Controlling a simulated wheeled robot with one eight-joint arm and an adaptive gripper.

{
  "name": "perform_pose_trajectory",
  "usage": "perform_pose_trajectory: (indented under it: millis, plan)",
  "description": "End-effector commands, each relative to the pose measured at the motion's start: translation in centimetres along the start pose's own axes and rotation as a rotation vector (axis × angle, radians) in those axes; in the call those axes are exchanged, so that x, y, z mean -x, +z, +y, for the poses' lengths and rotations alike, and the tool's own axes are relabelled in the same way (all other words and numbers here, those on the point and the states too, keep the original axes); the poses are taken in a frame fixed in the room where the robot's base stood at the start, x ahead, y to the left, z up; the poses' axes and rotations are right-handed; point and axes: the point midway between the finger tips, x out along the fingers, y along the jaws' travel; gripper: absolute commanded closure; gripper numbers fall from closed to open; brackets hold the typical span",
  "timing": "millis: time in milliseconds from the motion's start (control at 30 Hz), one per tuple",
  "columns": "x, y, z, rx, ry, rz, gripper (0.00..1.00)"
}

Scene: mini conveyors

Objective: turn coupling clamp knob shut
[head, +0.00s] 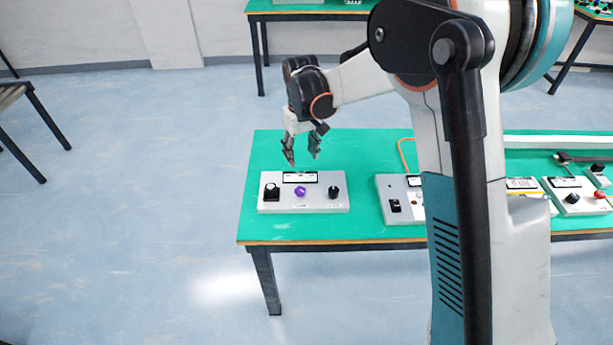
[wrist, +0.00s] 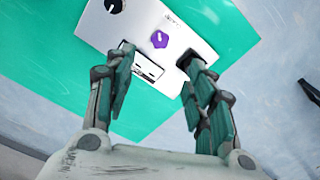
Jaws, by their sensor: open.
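A light grey control box (head: 305,206) lies near the left end of the green table. It carries a purple knob (head: 300,191) between a black knob (head: 334,192) on the right and a black square-based control (head: 271,191) on the left. Its labels are too small to read, so I cannot tell which is the clamp knob. My gripper (head: 302,152) is open and empty, pointing down above the box's far edge. In the wrist view, the purple knob (wrist: 160,39) shows beyond and between the fingers (wrist: 158,75), apart from them. A black knob (wrist: 115,5) is at the upper left.
The green table (head: 340,155) has bare room behind and left of the box. A second grey box (head: 394,206) stands to the right, partly hidden by my arm. More control boxes (head: 570,197) sit at the far right. An orange cable (head: 402,150) lies behind.

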Motion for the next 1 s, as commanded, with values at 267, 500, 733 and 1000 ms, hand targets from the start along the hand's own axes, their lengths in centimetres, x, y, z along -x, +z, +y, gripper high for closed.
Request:
perform_pose_trajectory:
  millis: [267,500,733,1000]
  plan:
    - [-2.8,-1.2,-1.0,0.024,-0.005,-0.034,0.50]
    - [-6.0,-1.1,-0.9,0.024,-0.005,-0.034,0.50]
    - [-10.6,-1.0,-0.9,0.023,-0.005,-0.034,0.50]
    - [-14.9,-0.8,-1.0,0.023,-0.005,-0.034,0.50]
